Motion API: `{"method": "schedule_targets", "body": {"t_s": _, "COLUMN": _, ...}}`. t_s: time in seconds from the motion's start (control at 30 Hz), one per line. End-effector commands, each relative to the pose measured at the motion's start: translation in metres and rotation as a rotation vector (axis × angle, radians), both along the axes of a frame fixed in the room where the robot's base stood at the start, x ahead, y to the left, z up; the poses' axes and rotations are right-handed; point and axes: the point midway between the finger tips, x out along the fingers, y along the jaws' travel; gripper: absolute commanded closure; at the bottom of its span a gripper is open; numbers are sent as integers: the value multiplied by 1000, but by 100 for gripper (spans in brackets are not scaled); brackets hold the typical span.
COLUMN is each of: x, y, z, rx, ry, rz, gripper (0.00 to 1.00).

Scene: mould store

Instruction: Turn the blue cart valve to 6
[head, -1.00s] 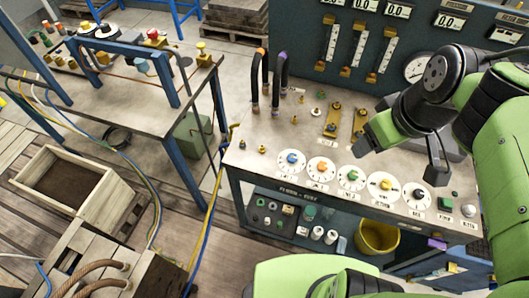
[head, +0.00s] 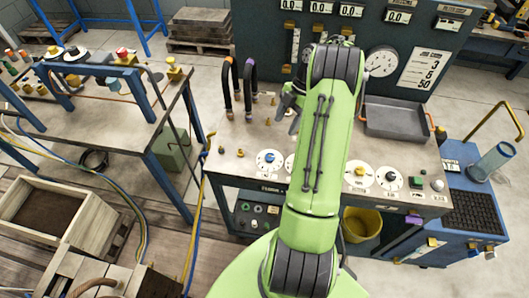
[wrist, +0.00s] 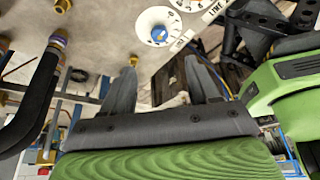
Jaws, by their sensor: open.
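A white dial with a blue knob (head: 269,157) is the leftmost of a row of dials along the front of the metal bench top. In the wrist view the blue knob (wrist: 158,33) shows on its numbered dial, beyond the fingertips; I cannot read its setting surely. My gripper (wrist: 163,80) is open, with nothing between its two grey fingers and apart from the knob. In the head view my gripper (head: 289,106) is partly hidden by my green arm, above the bench behind the dials.
My arm covers the middle dials; the yellow-knob dial (head: 361,174) and dark-knob dial (head: 390,178) show to its right. Black upright hoses (head: 250,86) stand left of my gripper. A grey tray (head: 397,119) lies on the bench at right.

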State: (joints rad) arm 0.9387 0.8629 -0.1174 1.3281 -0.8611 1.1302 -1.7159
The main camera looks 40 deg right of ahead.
Motion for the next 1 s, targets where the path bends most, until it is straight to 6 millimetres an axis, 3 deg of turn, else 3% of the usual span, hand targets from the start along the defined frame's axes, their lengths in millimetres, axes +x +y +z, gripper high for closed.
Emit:
{"method": "schedule_targets", "body": {"t_s": 0.03, "x": 1, "y": 7, "z": -16, "rx": 5, "ry": 5, "rz": 3, "gripper": 40}}
{"method": "schedule_targets", "body": {"t_s": 0.2, "x": 3, "y": 23, "z": -55, "rx": 4, "ry": 7, "rz": 1, "gripper": 40}}
{"method": "schedule_targets", "body": {"t_s": 0.5, "x": 6, "y": 47, "z": -113, "rx": 1, "ry": 4, "rz": -2, "gripper": 40}}
{"method": "schedule_targets", "body": {"t_s": 0.87, "x": 7, "y": 51, "z": -124, "rx": -1, "ry": 1, "rz": -2, "gripper": 40}}
{"method": "schedule_targets", "body": {"t_s": 1.0, "x": 7, "y": 51, "z": -124, "rx": -1, "ry": 1, "rz": -2, "gripper": 58}}
